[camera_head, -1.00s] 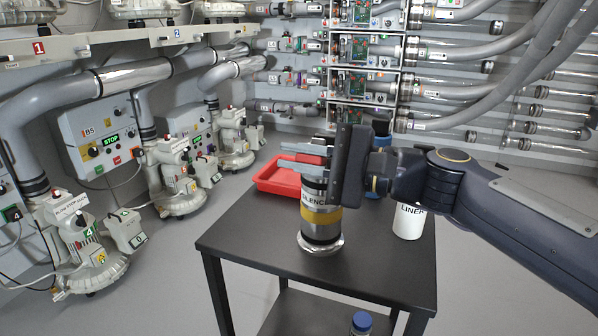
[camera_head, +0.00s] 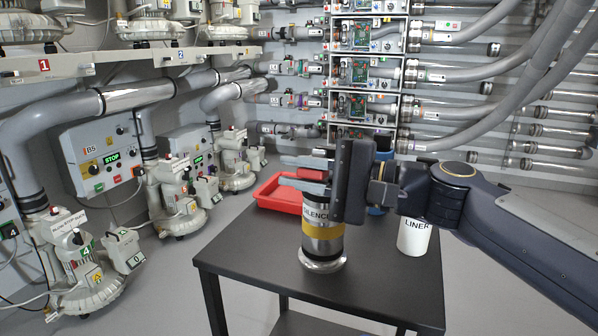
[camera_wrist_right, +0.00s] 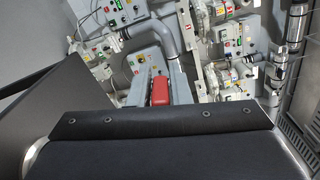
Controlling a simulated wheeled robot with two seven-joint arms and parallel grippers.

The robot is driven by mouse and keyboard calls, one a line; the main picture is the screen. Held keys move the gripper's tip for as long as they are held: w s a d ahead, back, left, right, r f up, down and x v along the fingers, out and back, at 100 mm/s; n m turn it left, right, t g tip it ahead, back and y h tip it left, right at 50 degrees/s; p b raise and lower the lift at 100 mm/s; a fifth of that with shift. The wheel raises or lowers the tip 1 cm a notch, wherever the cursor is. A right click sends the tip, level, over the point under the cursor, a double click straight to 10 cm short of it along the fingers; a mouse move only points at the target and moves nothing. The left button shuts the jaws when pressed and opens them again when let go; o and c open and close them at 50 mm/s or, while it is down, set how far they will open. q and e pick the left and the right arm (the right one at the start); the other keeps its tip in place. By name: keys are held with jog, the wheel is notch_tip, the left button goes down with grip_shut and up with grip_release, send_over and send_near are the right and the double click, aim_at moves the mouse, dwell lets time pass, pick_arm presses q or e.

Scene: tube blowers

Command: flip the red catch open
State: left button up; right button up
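I cannot pick out the red catch with certainty. In the right wrist view a small red block (camera_wrist_right: 160,92) shows in line with the gap between my right fingers; I cannot tell whether it is between them or beyond. My right gripper (camera_head: 292,174) points left above the table, its two fingers apart. It is level with the top of the silencer (camera_head: 323,243), a metal cylinder with a yellow band standing upright. The gripper body hides part of the silencer's top. My left gripper is not in view.
A black table (camera_head: 375,285) carries a red tray (camera_head: 272,197) behind the silencer and a white liner container (camera_head: 414,237) at right. Several blower units (camera_head: 177,203) and control boxes (camera_head: 100,158) stand at left. Clear tubes and grey hoses line the back wall.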

aim_at(325, 177)
jog(key=o, duration=0.3)
jog(key=shift+d, duration=0.1)
jog(key=v, duration=0.7)
jog(key=shift+s+d+p, duration=0.1)
jog(key=shift+d+p, duration=0.2)
jog(key=shift+p, duration=0.05)
